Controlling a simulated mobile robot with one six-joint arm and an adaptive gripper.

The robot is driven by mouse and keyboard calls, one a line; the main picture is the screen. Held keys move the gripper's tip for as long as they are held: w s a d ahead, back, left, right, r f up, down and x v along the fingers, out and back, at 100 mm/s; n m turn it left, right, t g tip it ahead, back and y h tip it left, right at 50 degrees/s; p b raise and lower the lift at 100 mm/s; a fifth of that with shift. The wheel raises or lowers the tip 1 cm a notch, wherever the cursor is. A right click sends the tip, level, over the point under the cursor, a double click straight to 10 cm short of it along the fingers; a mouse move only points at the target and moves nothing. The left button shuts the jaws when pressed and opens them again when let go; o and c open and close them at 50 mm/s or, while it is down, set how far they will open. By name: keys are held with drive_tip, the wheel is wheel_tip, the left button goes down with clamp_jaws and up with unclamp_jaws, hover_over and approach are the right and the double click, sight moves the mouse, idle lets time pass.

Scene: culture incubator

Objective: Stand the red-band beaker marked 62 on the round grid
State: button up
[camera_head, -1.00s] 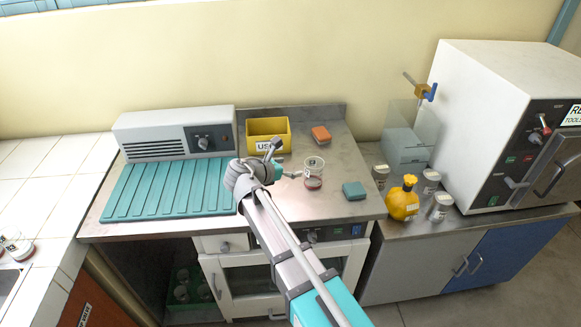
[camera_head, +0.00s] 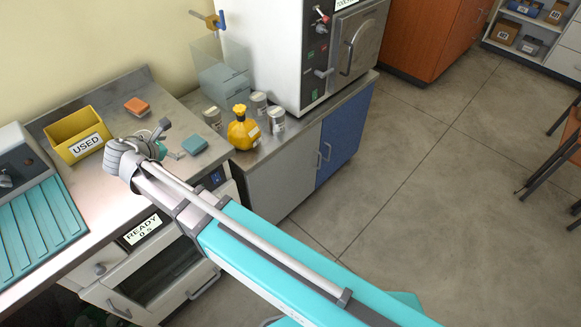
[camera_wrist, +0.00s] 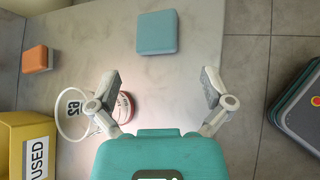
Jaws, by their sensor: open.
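The red-band beaker marked 62 (camera_wrist: 72,117) is on the metal bench top in the wrist view. Its round rim, its label and a red band near its base show, partly covered by my left finger. My gripper (camera_wrist: 160,85) is open, with nothing between its fingertips; the beaker is to the left, beside and behind the left finger. In the head view my gripper (camera_head: 168,142) is over the bench, and I cannot make out the beaker clearly behind it. I see no round grid in either view.
A yellow USED bin (camera_head: 78,132), an orange block (camera_head: 137,106) and a teal block (camera_head: 194,145) are on the bench. A yellow bottle (camera_head: 243,131) and several pots stand right, before a white cabinet (camera_head: 270,50). The floor at right is mostly clear.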

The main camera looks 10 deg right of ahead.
drive_tip(key=s+d+f+m+g+y, duration=0.2)
drive_tip(key=s+d+m+g, duration=0.1)
drive_tip(key=d+m, duration=0.5)
drive_tip(key=s+d+f+m+g+y, duration=0.2)
drive_tip(key=d+m, duration=0.6)
drive_tip(key=d, duration=0.6)
drive_tip(key=s+d+f+m+g+y, duration=0.2)
drive_tip(key=s+d+m, duration=0.3)
drive_tip(key=d+m, duration=0.3)
drive_tip(key=d+f+g, duration=0.1)
drive_tip(key=d, duration=0.3)
drive_tip(key=shift+s+f+g, duration=0.2)
drive_tip(key=shift+s+g, duration=0.1)
drive_tip(key=shift+s, duration=0.1)
